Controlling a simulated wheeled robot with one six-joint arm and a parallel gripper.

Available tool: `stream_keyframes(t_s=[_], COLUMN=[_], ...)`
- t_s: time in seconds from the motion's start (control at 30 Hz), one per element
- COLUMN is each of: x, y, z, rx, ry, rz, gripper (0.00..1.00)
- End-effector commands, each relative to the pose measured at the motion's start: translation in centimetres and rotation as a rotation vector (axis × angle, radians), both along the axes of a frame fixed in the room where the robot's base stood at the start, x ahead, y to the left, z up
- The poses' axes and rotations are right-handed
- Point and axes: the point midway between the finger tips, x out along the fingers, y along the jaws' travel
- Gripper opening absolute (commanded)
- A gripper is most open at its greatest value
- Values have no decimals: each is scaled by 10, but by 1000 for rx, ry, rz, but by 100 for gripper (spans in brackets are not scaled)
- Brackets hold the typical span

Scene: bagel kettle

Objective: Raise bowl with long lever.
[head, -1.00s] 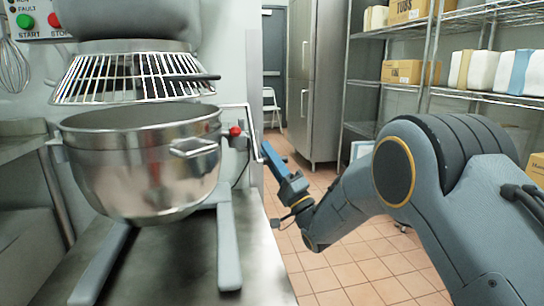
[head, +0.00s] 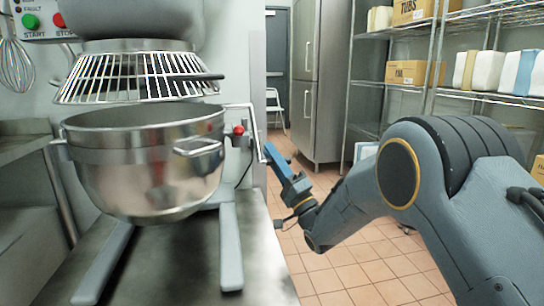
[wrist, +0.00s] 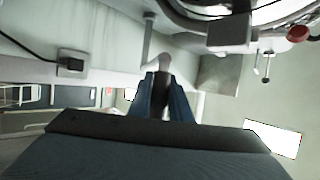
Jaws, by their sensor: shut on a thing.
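The steel mixing bowl (head: 150,172) hangs in the mixer with its open rim below the wire guard, a visible gap between them. The long lever (head: 253,128) is a bent pale rod to the right of the bowl, reaching out and then down. My gripper (head: 268,150) is at the lever's lower end. In the wrist view my gripper (wrist: 162,100) has its blue fingers on both sides of the lever's grey handle (wrist: 162,66), shut on it. The lever's rod (wrist: 148,38) shows above the handle. The fingers hide the handle's lower part.
The wire guard (head: 135,80) is above the bowl. A red knob (head: 238,130) sits close to the lever. The mixer's legs (head: 230,250) stand on a steel table (head: 170,265). Wire shelving (head: 400,85) is at the right; tiled floor lies open between.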

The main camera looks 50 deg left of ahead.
Motion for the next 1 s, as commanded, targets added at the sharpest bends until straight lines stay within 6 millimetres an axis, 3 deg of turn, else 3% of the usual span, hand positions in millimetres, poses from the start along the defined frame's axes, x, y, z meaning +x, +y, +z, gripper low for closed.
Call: stream_keyframes(t_s=[0.17, 0.2, 0.3, 0.67, 1.0], x=[-4, -4, -2, 1, -2], y=[2, 2, 1, -5, -44], z=[0, 0, 0, -3, -36], rx=[-1, -1, 0, -1, -3], ry=[-1, -1, -1, -1, 2], rz=[7, 7, 4, -1, 0], gripper=[0, 23, 36, 36, 36])
